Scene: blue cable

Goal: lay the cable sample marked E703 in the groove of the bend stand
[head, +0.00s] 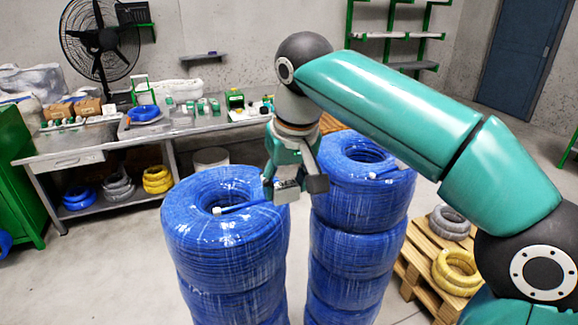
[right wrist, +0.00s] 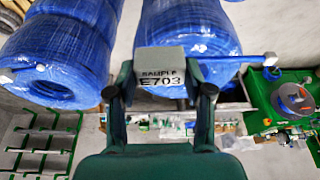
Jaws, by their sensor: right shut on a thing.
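My right gripper (head: 287,186) is shut on the grey label block of the cable sample E703 (right wrist: 160,76). It is over the gap between two tall stacks of blue cable coils. The block's lettering reads SAMPLE E703 in the right wrist view, where the gripper's fingers (right wrist: 161,92) flank it. The sample's short blue cable (head: 240,207) sticks out left over the left stack; in the right wrist view it points right and has a pale end. Whether it touches the coil is unclear. Small green stands (head: 142,92) are on the bench; I cannot tell which is the bend stand.
The left coil stack (head: 185,240) and right coil stack (head: 345,215) stand close together in front. Another short cable piece (head: 386,172) lies on the right stack. The workbench (head: 85,145) runs along the back wall. A pallet (head: 412,268) with coils is at the right.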

